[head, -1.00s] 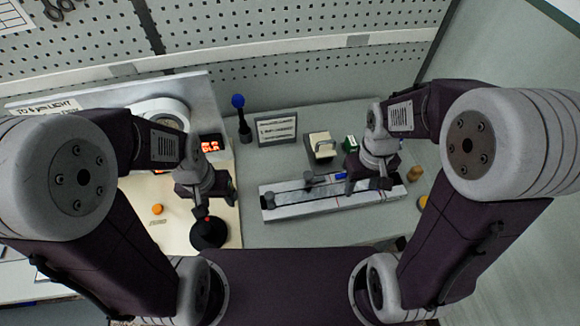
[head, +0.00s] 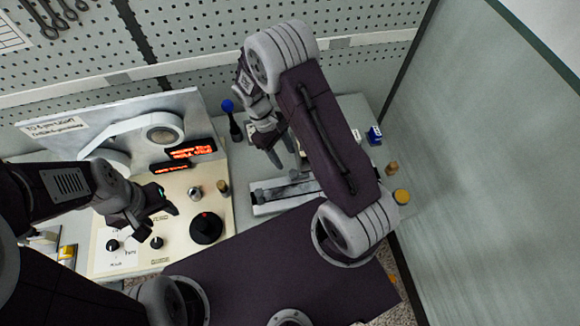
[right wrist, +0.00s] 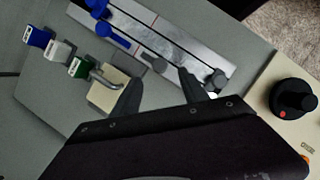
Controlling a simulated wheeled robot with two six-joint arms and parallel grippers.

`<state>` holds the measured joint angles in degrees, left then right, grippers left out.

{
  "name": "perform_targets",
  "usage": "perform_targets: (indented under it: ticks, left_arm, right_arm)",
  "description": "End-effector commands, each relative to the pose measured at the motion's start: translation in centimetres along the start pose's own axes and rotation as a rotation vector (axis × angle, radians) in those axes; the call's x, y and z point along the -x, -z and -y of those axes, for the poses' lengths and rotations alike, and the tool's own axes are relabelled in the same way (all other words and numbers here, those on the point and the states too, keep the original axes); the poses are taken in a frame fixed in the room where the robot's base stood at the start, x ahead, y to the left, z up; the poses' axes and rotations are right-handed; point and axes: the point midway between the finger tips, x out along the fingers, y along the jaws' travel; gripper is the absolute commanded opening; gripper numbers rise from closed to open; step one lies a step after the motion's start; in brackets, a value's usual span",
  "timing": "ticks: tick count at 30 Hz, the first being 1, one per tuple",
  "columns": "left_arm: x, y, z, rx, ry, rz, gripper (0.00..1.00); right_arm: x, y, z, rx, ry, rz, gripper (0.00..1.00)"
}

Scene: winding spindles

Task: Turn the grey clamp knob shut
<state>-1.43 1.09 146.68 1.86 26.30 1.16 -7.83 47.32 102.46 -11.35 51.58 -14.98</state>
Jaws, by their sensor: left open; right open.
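A metal rail (head: 262,208) lies on the bench, partly hidden by my right arm. My right gripper (head: 283,156) is open and empty. In the right wrist view its fingers (right wrist: 160,90) point toward the rail, one close to the end part; contact is unclear. My left gripper (head: 170,201) is open and empty above the cream panel (head: 215,262).
The panel holds a black knob with a red mark (head: 206,228). A blue-topped post (head: 231,120) stands behind.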

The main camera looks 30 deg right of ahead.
Motion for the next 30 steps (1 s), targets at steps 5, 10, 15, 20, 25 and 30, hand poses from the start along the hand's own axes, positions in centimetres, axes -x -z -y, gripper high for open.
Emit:
perform_targets:
  ticks: [5, 10, 15, 20, 25, 30]
  left_arm:
    - [1.4, 0.1, 0.0, 0.0, 0.0, 0.0, 0.5]
    - [2.2, 0.2, 0.0, 0.0, 0.0, 0.0, 0.5]
    - [2.4, 0.2, 0.0, 0.0, 0.0, 0.0, 0.5]
    - [2.3, 0.2, 0.0, 0.0, 0.0, 0.0, 0.5]
    - [2.3, 0.2, 0.0, 0.0, 0.0, 0.0, 0.5]
    - [2.3, 0.2, 0.0, 0.0, 0.0, 0.0, 0.5]
  right_arm:
    - [-3.5, -0.3, 0.1, 0.0, 0.004, 0.006, 0.52]
    - [-6.6, -0.2, 0.1, -0.001, 0.003, 0.004, 0.52]
    - [-8.0, -0.1, 0.0, -0.001, 0.001, 0.0, 0.52]
    - [-8.2, 0.0, 0.0, -0.002, 0.0, -0.001, 0.52]
    - [-8.2, 0.0, 0.0, -0.001, 0.0, -0.001, 0.24]
    - [-8.1, 0.0, 0.0, -0.001, 0.0, -0.001, 0.0]
